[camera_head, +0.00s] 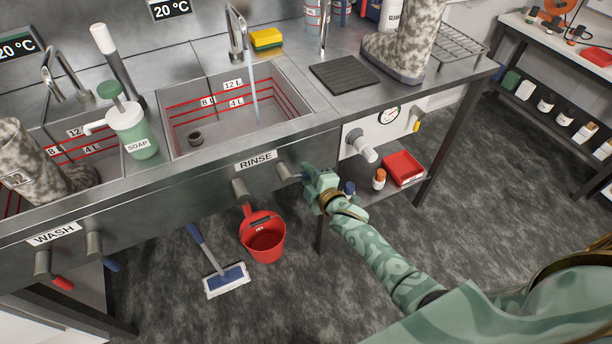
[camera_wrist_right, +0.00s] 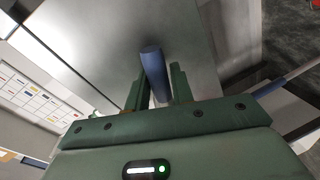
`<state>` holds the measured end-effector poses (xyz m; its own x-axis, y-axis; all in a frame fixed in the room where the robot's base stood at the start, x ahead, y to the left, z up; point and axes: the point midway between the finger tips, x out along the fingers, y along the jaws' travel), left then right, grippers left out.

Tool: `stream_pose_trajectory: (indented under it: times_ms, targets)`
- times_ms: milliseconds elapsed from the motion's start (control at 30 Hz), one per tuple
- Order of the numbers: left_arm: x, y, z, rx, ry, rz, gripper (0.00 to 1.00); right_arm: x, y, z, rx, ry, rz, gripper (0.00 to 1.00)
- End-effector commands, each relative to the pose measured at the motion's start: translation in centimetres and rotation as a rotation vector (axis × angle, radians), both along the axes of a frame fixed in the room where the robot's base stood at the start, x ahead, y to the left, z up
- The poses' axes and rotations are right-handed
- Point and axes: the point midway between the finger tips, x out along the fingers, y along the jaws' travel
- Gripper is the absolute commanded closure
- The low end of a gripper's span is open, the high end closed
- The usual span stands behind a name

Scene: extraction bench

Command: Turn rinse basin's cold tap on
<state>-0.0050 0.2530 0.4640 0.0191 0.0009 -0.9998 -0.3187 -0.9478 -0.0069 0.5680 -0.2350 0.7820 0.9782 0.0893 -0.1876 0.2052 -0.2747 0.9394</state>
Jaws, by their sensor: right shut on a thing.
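The rinse basin (camera_head: 215,122) is the steel sink in the middle, with a RINSE label (camera_head: 255,160) on its front. Its cold tap has a blue lever (camera_wrist_right: 154,75) at the front panel, on the right of the label. My right gripper (camera_head: 306,178) is shut on this lever; in the wrist view the blue lever lies between the green fingers (camera_wrist_right: 160,92). In the head view the gripper hides much of the lever. A stream of water (camera_head: 254,90) runs from the rinse spout (camera_head: 236,30) into the basin. My left gripper is not in view.
Another tap (camera_head: 240,188) sits left of the cold one. A red bucket (camera_head: 262,238) and a blue-handled squeegee (camera_head: 226,280) are on the floor below. The WASH basin with a boot (camera_head: 28,155) is at left. A lower shelf holds a red tray (camera_head: 404,167).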

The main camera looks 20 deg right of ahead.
Motion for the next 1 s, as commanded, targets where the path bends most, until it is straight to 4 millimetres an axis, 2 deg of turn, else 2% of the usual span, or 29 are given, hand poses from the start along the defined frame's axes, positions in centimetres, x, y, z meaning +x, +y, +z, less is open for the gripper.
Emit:
stream_pose_trajectory:
  times_ms: [300, 833, 867, 900, 1000]
  targets:
    - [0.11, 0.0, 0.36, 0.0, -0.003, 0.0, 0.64, -0.05, -0.16, 0.6, -0.113, -0.002, 0.0, 1.0]
    - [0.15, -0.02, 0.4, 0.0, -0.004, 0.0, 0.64, -0.04, -0.19, 0.7, -0.138, -0.003, 0.001, 1.0]
    - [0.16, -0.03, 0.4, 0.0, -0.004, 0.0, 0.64, -0.04, -0.19, 0.7, -0.137, -0.003, 0.001, 0.68]
    - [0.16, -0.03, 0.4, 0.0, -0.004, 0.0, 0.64, -0.04, -0.19, 0.71, -0.137, -0.003, 0.001, 0.57]
    - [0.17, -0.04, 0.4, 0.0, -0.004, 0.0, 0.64, -0.03, -0.18, 0.73, -0.135, -0.004, 0.001, 0.57]
